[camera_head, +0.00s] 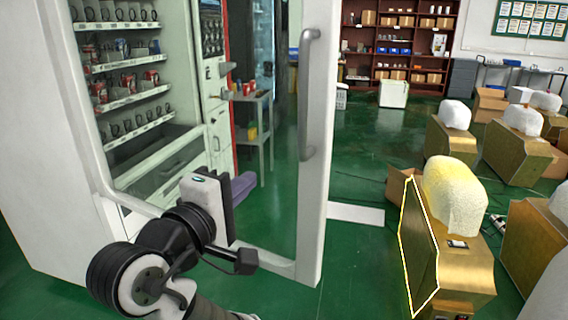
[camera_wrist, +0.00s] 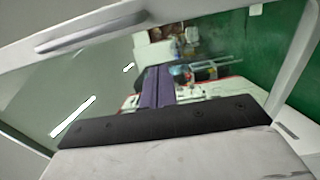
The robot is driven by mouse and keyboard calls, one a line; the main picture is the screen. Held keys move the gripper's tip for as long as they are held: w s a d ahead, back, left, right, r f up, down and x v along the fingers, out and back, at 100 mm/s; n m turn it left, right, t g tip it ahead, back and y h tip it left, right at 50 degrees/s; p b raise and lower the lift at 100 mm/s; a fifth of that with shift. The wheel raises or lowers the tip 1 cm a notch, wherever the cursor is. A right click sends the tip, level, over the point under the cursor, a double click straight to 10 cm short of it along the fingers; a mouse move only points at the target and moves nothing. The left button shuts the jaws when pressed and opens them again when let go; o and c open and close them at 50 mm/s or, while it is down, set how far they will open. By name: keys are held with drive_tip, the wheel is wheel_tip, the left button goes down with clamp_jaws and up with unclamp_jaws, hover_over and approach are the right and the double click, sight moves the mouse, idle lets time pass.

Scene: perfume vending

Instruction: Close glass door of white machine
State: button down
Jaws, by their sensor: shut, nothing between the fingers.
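The white machine (camera_head: 35,130) stands at the left in the head view, with stocked shelves inside. Its glass door stands open; the white door frame (camera_head: 318,200) and its grey vertical handle (camera_head: 308,95) show right of centre. In the wrist view the door frame (camera_wrist: 293,80) and handle (camera_wrist: 95,32) cross the top and right. My gripper (camera_head: 243,187) has purple fingers, shut and empty, in front of the glass pane, well left of and below the handle. The fingers also show in the wrist view (camera_wrist: 158,87), pointing at the glass. Whether they touch it, I cannot tell.
Gold boxes with wrapped white tops (camera_head: 455,185) stand on the green floor at the right. A small grey table (camera_head: 250,115) shows through the glass. A brown shelf unit (camera_head: 400,40) stands at the back. Green floor lies open beyond the door.

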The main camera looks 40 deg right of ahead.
drive_tip(key=p, duration=0.9)
approach(293, 148)
drive_tip(key=x, duration=0.6)
drive_tip(key=shift+w+d, duration=0.2)
drive_tip(key=shift+d, duration=0.15)
